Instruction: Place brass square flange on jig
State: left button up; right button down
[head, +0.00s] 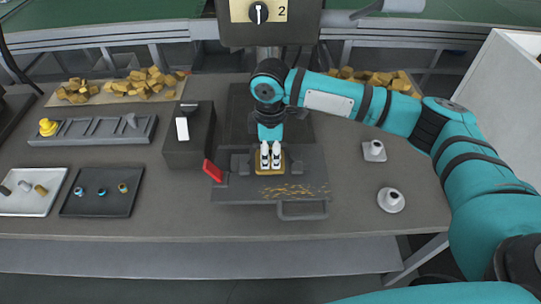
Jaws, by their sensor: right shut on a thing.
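The brass square flange (270,172) shows as a brass-coloured edge under and around the fingertips of my right gripper (270,157). My right gripper is shut on the flange and hides most of it. The flange is low over the middle of the dark jig (240,190), between its side blocks. I cannot tell whether it touches the jig. My left gripper is not in view.
A red handle (213,170) and dark box (189,140) stand left of the jig. Brass shavings (285,190) lie on its front. Brass pieces (140,82) lie at the back.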

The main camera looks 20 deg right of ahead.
aim_at(270, 154)
jog(key=shift+f, duration=1)
jog(key=c, duration=0.8)
grip_release()
jog(key=shift+s+f, duration=0.1)
jog(key=shift+f, duration=0.05)
jog(key=shift+r, duration=0.2)
notch_tip(270, 154, up, 12)
jog(key=shift+f+b, duration=0.1)
jog(key=shift+b, duration=0.7)
